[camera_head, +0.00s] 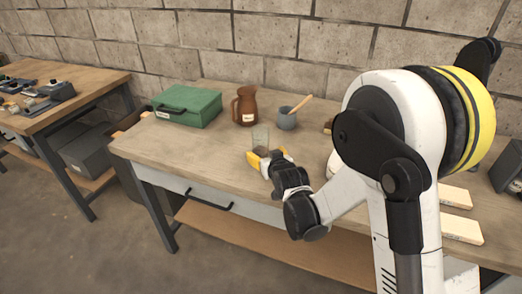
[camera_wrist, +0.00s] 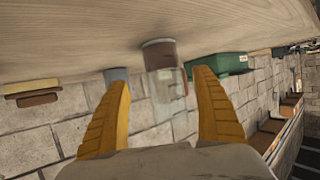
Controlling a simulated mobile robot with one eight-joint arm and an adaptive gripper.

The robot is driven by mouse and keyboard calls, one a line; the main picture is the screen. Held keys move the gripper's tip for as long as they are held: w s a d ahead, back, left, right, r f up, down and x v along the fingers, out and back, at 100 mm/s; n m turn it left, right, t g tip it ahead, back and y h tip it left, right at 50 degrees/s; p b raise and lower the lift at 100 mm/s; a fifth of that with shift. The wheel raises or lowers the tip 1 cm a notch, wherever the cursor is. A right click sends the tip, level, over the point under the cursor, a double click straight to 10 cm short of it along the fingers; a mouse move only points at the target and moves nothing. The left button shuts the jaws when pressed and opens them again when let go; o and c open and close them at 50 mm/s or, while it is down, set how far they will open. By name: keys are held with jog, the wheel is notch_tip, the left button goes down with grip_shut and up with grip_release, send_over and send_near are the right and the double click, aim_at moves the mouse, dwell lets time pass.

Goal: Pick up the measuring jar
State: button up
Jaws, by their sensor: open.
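The measuring jar (camera_head: 260,136) is a clear, upright glass vessel on the wooden workbench, with brown showing in its lower part. My gripper (camera_head: 266,156) is at the jar's near side, its yellow fingers low over the bench and partly hiding the jar's base. In the wrist view, which is upside down, the jar (camera_wrist: 167,88) appears between the two open fingers of my gripper (camera_wrist: 163,76), with a gap on each side. I cannot tell how far it sits between the fingertips. The gripper holds nothing.
A green case (camera_head: 188,107) is at back left. Wooden blocks (camera_head: 460,229) lie at right. The bench's left front is clear.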

aim_at(263, 140)
jog(key=x, duration=0.1)
jog(key=b+x, duration=0.1)
jog(key=x, duration=0.1)
jog(key=b+x, duration=0.1)
jog(key=x, duration=0.1)
jog(key=shift+w+a+r, duration=0.15)
jog(key=shift+a+r, duration=0.05)
jog(key=shift+a, duration=0.1)
jog(key=shift+r, duration=0.1)
jog(key=c, duration=1.4)
jog(key=shift+r, duration=0.1)
jog(key=shift+c, duration=0.2)
jog(key=shift+r+p, duration=0.55)
jog(key=shift+r, duration=0.25)
notch_tip(263, 140, up, 3)
jog(key=shift+d+f+p, duration=0.15)
jog(key=shift+p, duration=0.55)
jog(key=s+d+r+p, duration=0.2)
jog(key=d+r, duration=0.4)
jog(key=d, duration=0.5)
jog(key=shift+r+p, duration=0.2)
jog(key=shift+p, duration=0.7)
jog(key=shift+d, duration=0.1)
